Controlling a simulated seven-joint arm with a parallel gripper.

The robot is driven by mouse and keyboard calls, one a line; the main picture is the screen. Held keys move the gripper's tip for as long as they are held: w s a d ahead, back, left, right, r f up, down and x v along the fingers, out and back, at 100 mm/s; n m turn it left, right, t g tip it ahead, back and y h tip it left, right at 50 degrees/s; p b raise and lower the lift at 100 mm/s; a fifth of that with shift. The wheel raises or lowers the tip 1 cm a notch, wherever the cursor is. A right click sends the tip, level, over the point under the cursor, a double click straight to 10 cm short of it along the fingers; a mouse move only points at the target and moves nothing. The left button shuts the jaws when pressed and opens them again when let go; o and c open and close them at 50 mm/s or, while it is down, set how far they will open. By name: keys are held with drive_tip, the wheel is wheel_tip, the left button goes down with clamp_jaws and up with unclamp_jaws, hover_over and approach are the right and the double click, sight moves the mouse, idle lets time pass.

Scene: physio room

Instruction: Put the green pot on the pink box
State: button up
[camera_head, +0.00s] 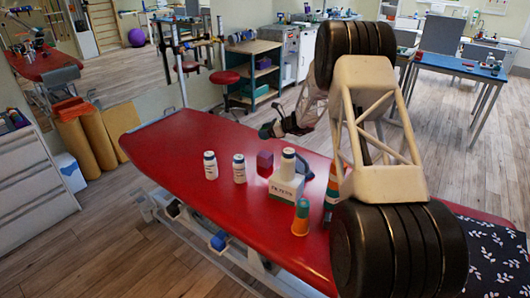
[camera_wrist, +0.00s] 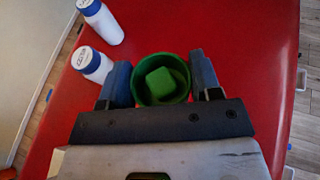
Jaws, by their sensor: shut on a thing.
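The green pot (camera_wrist: 140,92) is between the two fingers of my gripper (camera_wrist: 162,76) in the wrist view, with a lighter green block-like shape inside it. My gripper is shut on the pot, above the red table. In the head view my gripper (camera_head: 269,130) hangs over the table's far edge, behind the pink box; I cannot make out the pot there. The pink box (camera_head: 265,163) is a small magenta block standing on the table. It does not show in the wrist view.
On the red table (camera_head: 175,150) two white bottles (camera_head: 210,166) (camera_head: 239,168) stand left of the pink box. A white carton (camera_head: 286,189) with a bottle by it is close on its right. The table's left part is clear.

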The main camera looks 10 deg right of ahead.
hover_over(265, 154)
drive_tip(key=shift+f, duration=2.75)
drive_tip(key=shift+f, duration=1.85)
drive_tip(key=shift+f, duration=0.1)
drive_tip(key=o, duration=1)
drive_tip(key=shift+c, duration=0.2)
drive_tip(key=v, duration=1.2)
drive_tip(key=shift+r, duration=0.3)
